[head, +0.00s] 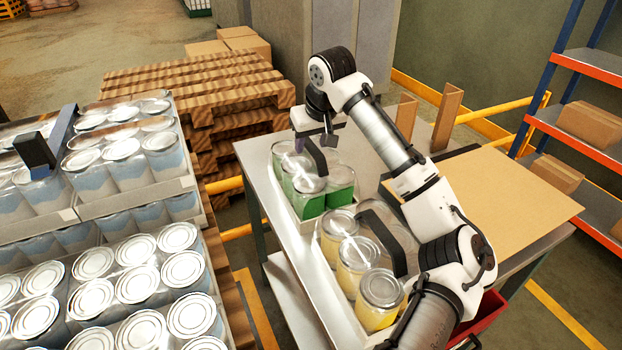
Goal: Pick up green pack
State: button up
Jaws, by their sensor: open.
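The green pack (326,200) holds several silver-topped cans with green lower parts and has a dark upright handle (316,156). It stands on the metal table near its left edge. My gripper (314,142) is open, pointing down at the top of the handle. The fingers appear on either side of the handle or just above it; I cannot tell whether they touch it. The gripper and wrist hide part of the pack's back.
A yellow can pack (352,262) with a dark handle stands just in front on the same table (262,170). A brown board (500,205) lies right. Stacked pallets (200,90) and trays of blue-white cans (110,270) stand left. A shelf (590,135) is far right.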

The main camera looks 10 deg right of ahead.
jog(key=shift+f, duration=0.25)
dwell(0.3)
grip_shut()
dwell(1.2)
